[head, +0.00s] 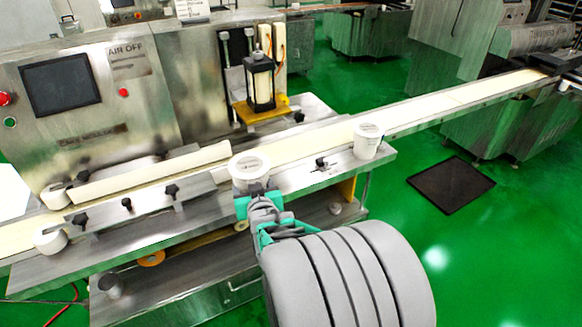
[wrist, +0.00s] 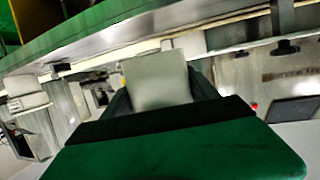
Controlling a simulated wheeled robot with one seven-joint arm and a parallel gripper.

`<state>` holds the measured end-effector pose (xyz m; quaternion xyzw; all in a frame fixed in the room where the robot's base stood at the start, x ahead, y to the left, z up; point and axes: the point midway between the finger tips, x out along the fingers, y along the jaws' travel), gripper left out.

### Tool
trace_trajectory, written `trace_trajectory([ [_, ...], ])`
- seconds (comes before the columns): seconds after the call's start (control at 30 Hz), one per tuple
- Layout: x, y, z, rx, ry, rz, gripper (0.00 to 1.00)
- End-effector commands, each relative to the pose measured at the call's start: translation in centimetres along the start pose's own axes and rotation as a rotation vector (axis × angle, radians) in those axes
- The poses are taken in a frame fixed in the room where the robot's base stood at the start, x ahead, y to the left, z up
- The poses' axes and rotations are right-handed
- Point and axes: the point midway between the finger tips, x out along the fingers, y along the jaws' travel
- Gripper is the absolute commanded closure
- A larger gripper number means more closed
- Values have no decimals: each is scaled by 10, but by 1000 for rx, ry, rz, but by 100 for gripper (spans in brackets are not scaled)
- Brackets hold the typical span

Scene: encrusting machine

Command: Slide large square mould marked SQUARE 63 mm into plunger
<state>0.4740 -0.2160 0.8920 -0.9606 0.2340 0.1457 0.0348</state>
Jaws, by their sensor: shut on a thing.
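My gripper (head: 252,190) is shut on a white mould (head: 248,168) with a round label on its top, held over the front edge of the machine's table. The label is too small to read. In the wrist view, turned upside down, the pale mould (wrist: 160,80) sits between the two dark fingers. The plunger (head: 259,82), a black frame around a pale block, stands behind the belt above a yellow plate (head: 262,108). The held mould is in front and slightly left of it. A second white mould (head: 367,142) stands at the table's right end; its label is also unreadable.
A pale conveyor belt (head: 310,142) runs between my gripper and the plunger. A long white guide bar (head: 150,172) and black knobs lie to the left. Two white rollers (head: 50,238) sit at the far left. The green floor right of the table is open around a dark mat (head: 451,186).

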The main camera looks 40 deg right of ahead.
Motion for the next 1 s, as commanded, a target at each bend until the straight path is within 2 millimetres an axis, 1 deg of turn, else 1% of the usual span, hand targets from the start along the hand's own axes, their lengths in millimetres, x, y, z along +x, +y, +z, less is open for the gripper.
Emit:
trace_trajectory([
  [0.03,4,34,10,21,-3,69,100],
  [0.1,4,74,21,46,-4,145,100],
  [0.2,3,120,34,74,-4,233,100],
  [0.3,0,157,45,95,-7,294,100],
  [0.4,-1,184,52,111,-11,330,100],
  [0.5,1,201,53,118,-14,331,100],
  [0.57,4,206,50,117,-16,310,100],
  [0.67,12,201,37,102,-16,243,100],
  [0.77,20,182,13,62,-9,128,100],
  [0.83,22,163,-3,27,-5,34,100],
  [0.9,22,146,-15,-6,-1,-47,100],
  [1.0,20,127,-26,-42,2,-143,100],
])
